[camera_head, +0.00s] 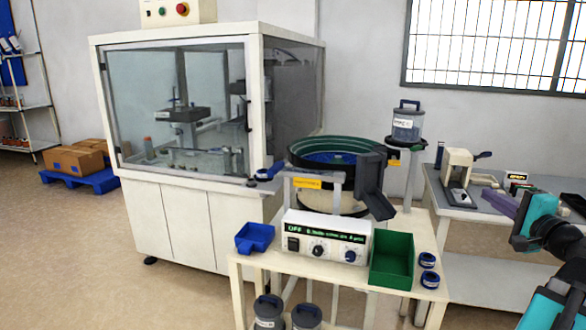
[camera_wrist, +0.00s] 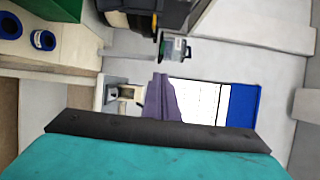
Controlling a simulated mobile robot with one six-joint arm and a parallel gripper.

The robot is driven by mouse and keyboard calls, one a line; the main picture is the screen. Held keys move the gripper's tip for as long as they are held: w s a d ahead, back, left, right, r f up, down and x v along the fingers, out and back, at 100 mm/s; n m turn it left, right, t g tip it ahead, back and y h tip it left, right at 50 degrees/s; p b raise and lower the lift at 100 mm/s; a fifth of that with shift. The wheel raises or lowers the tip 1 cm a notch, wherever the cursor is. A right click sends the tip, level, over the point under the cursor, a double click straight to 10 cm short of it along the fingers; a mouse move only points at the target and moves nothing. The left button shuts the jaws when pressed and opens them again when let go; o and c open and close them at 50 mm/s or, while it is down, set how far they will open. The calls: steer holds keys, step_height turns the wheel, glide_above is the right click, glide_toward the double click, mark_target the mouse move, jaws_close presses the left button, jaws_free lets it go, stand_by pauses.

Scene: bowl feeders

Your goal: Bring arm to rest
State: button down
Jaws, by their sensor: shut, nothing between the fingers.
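My arm comes in at the right edge of the head view, with teal and dark links. My gripper (camera_head: 492,196) is the purple-grey end of it, pointing left over the side bench. It looks shut and empty, and touches nothing that I can make out. In the wrist view, a purple part (camera_wrist: 162,98) shows beyond a dark bar and teal surface of my own arm. The fingertips are too small to make out clearly.
The bowl feeder (camera_head: 330,150) stands on a cart with a control box (camera_head: 326,238), a green bin (camera_head: 392,259) and a blue bin (camera_head: 254,237). A side bench (camera_head: 500,266) holds a small press (camera_head: 457,176). A glazed machine (camera_head: 180,110) stands behind.

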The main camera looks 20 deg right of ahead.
steer(key=w+a+f+n+g+y+p, duration=0.1)
steer(key=w+a+f+y+p, duration=0.25)
steer(key=w+a+f, duration=0.65)
steer(key=w+a+f+n+g+y+p, duration=0.15)
steer(key=w+a+f+y, duration=0.25)
steer(key=w+a+f, duration=0.55)
steer(key=w+a+f+n+g+y+p, duration=0.25)
steer(key=a+f, duration=0.55)
steer(key=a, duration=0.4)
steer(key=w+a+f+n+g+y+p, duration=0.2)
steer(key=w+a+f+g+p, duration=0.15)
steer(key=a+f, duration=0.6)
steer(key=s+a+f+n+g+p, duration=0.2)
steer(key=s+a+f+n+g, duration=0.15)
steer(key=s+a+f, duration=0.65)
steer(key=s+a+f+n+g+p, duration=0.25)
steer(key=s+a+f+g, duration=0.25)
steer(key=s+a+f, duration=0.45)
steer(key=s+a+f+n+g+h+p, duration=0.1)
steer(key=s+f+n+g+h, duration=0.1)
steer(key=s, duration=0.4)
steer(key=s+a+f+n+g+h, duration=0.1)
steer(key=s+f+n+g, duration=0.15)
steer(key=s, duration=0.25)
steer(key=s+d+n+h, duration=0.3)
steer(key=s+d+n, duration=0.1)
steer(key=d, duration=0.2)
steer(key=shift+d+f+g+h, duration=0.35)
steer(key=shift+d+g+h, duration=0.05)
steer(key=shift+g, duration=0.05)
